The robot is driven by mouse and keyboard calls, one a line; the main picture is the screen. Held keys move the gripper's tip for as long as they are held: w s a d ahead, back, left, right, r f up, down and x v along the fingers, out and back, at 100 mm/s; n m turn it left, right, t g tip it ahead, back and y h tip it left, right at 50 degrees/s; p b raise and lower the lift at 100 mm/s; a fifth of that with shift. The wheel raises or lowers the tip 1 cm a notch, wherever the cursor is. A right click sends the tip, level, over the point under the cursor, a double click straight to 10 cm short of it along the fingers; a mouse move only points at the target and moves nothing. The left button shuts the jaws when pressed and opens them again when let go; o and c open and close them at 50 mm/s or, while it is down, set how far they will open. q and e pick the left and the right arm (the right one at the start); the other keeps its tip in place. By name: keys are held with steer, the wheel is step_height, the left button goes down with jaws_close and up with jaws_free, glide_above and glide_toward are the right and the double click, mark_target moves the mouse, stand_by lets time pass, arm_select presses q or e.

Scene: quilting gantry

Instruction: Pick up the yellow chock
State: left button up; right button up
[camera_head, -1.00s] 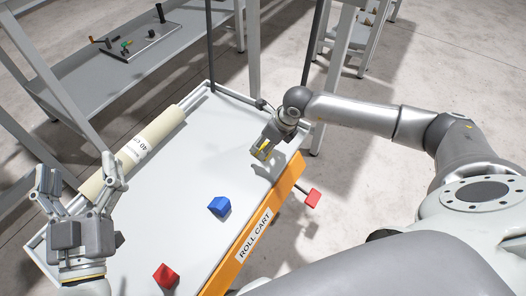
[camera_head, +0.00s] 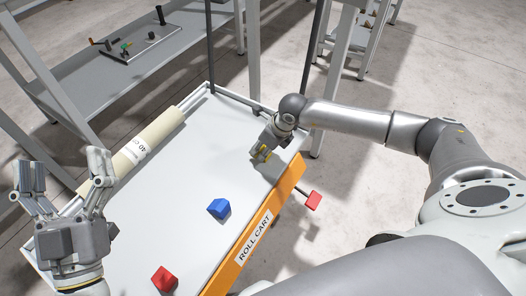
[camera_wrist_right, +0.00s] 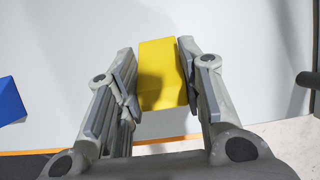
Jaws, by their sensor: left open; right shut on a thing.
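The yellow chock (camera_wrist_right: 162,75) is between the fingers of my right gripper (camera_wrist_right: 162,85) in the right wrist view, with a finger pad against each side. In the head view the yellow chock (camera_head: 262,153) shows only in part beneath my right gripper (camera_head: 262,155), over the far right part of the cart top. I cannot tell whether it touches the surface. My left gripper (camera_head: 65,185) is open and empty at the left, its fingers pointing up, beside the cart's left edge.
The roll cart (camera_head: 180,215) holds a blue chock (camera_head: 219,208), a red chock (camera_head: 164,279) and a pale roll (camera_head: 145,148) along its left side. A red piece (camera_head: 313,201) sticks out past the orange front edge (camera_head: 260,225). A grey bench (camera_head: 95,85) with small parts stands behind.

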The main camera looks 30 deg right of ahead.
mark_target(263, 147)
arm_select(q)
steer(key=shift+w, duration=0.1)
arm_select(e)
steer(key=shift+r, duration=0.1)
steer(key=shift+c, duration=0.5)
steer(key=shift+r, duration=0.15)
step_height(263, 147, up, 3)
steer(key=shift+s+r+p, duration=0.1)
steer(key=shift+s+p, duration=0.05)
steer(key=shift+p, duration=0.7)
arm_select(q)
steer(key=s+a+f+g+y+p, duration=0.1)
steer(key=a+f+g+y, duration=0.1)
steer(key=f+g, duration=0.4)
steer(key=s+a+f+g+y+p, duration=0.2)
steer(key=f+g, duration=0.5)
steer(key=f, duration=0.7)
steer(key=shift+s+f+n, duration=0.3)
arm_select(e)
steer(key=s+r, duration=0.9)
steer(key=s, duration=0.4)
steer(key=shift+s+d+r, duration=0.15)
steer(key=shift+s, duration=0.2)
steer(key=shift+w, duration=0.1)
